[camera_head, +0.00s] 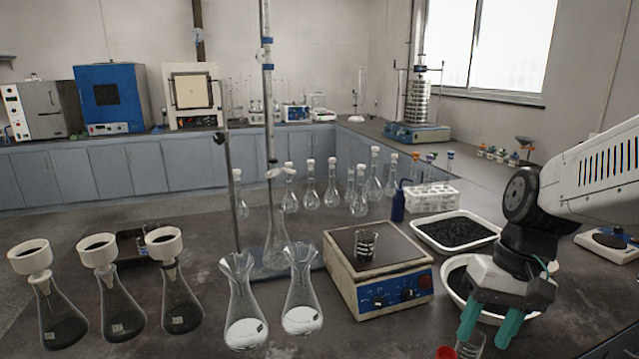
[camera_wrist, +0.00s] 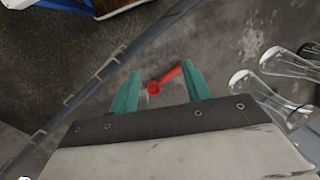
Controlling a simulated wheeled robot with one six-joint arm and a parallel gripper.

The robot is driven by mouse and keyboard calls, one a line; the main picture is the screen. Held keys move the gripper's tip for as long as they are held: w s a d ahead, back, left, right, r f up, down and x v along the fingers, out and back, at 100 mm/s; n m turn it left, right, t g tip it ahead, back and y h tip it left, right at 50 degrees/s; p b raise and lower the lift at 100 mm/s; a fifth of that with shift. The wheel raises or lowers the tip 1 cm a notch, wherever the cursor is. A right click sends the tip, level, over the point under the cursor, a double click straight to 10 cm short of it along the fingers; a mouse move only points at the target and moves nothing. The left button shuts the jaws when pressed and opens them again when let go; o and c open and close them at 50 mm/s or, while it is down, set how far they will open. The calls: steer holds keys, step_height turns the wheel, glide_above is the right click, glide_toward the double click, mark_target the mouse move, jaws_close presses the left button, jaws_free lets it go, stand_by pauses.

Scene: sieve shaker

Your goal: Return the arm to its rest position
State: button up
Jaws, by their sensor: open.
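My gripper (camera_head: 489,330) is at the lower right of the head view, pointing down over the dark bench, with its two green fingers apart. In the wrist view, my gripper (camera_wrist: 161,80) also shows its fingers spread, with a small red spoon-like item (camera_wrist: 163,80) seen in the gap between them. It appears to lie below the fingers, not gripped, but its distance is hard to judge. In the head view a red item (camera_head: 446,352) and a clear glass vessel (camera_head: 471,346) show at the bottom edge, partly cut off. The sieve shaker (camera_head: 418,108) stands at the back right.
A balance-like hotplate (camera_head: 378,270) with a small beaker of dark grains (camera_head: 366,246) is left of my gripper. A white tray of black granules (camera_head: 455,233) and a white basin (camera_head: 458,285) are close by. Glass flasks (camera_head: 301,290) stand further left.

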steer(key=s+d+r+n+t+h, duration=0.1)
steer(key=s+r+t+h, duration=0.1)
steer(key=s+r, duration=0.4)
steer(key=shift+s+t+h, duration=0.3)
steer(key=shift+s, duration=2.5)
steer(key=shift+d, duration=0.1)
